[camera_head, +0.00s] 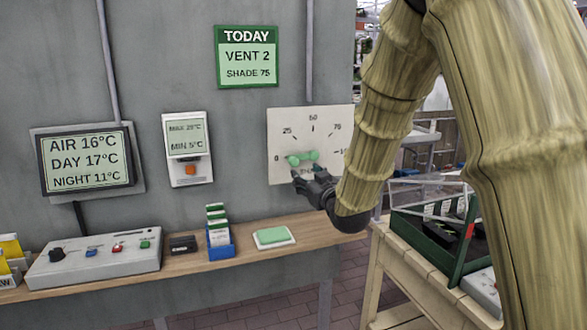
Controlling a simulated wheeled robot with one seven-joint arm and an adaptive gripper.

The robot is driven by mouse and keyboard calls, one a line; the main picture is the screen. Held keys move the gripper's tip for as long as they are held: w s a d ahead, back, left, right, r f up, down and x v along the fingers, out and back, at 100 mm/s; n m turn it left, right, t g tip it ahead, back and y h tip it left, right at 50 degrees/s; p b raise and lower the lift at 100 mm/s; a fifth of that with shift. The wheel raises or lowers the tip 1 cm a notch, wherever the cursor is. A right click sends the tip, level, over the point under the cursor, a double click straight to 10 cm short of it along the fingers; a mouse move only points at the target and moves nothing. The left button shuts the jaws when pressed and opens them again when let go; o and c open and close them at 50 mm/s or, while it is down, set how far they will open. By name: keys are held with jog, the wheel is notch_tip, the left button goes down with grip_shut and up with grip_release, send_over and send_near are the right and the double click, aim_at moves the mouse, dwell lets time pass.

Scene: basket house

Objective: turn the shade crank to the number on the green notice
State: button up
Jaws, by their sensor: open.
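The green notice (248,57) hangs high on the grey wall and reads TODAY, VENT 2, SHADE 75. The shade crank (302,157) is a small green handle on a pale dial plate (277,122). The crank lies nearly level, with one end toward the 0 mark at left. The dial shows 0, 25 and further small marks round to the right; the arm hides its right edge. My gripper (303,177), dark grey, is open just below the crank. I cannot tell whether its fingers touch the crank.
A wooden shelf (190,262) below carries a grey control box (95,262), a blue card holder (220,245) and a green pad (273,237). A temperature display (87,160) and a thermostat (188,150) are on the wall at left. A wooden bench (425,265) stands at right.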

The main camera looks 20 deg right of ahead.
aim_at(295, 164)
jog(key=w, duration=0.3)
jog(key=w+p, duration=0.1)
jog(key=w, duration=0.3)
jog(key=w+a+r+p, duration=0.1)
jog(key=w, duration=0.3)
jog(key=shift+d, duration=0.1)
grip_shut()
